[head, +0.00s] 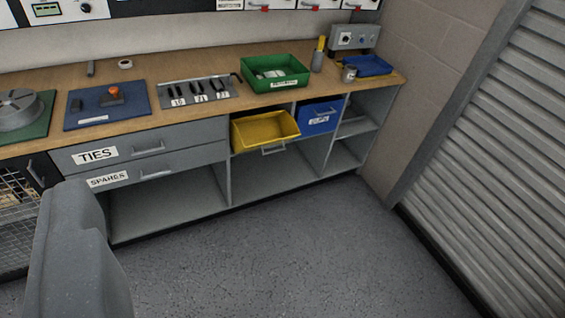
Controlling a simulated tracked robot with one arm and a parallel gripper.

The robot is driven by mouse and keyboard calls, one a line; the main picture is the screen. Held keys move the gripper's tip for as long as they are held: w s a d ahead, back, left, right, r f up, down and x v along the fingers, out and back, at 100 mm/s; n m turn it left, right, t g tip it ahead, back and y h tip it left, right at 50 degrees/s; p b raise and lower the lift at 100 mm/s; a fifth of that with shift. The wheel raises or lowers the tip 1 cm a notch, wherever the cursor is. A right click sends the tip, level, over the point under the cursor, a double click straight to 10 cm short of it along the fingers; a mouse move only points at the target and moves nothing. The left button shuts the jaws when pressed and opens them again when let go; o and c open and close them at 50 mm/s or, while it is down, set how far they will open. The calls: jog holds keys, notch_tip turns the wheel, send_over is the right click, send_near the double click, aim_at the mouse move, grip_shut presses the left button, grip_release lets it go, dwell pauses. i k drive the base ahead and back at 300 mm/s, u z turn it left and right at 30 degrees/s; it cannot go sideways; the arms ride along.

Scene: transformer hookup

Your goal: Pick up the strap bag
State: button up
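I cannot make out a strap bag for certain in the head view. A green open bin (296,82) on the bench holds pale items (270,73) that are too small to name, and its front label is too blurred to read. A large grey part of mine fills the lower left. It looks like part of my gripper (80,255), but no pair of fingertips shows, so whether it is open or shut is hidden. It is in front of the bench, well apart from the green bin.
The wooden bench (205,66) carries a blue mat (75,118), a tool rack (197,92) and a blue tray (376,66). Below are labelled drawers (190,135), a tilted yellow bin (262,131) and a blue bin (319,117). A shutter (500,165) stands right. The floor (280,255) is clear.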

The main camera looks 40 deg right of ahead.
aim_at(277, 73)
jog(key=z, duration=0.05)
jog(key=k, duration=1.05)
jog(key=z, duration=0.7)
jog(key=i, duration=1)
jog(key=u, duration=0.1)
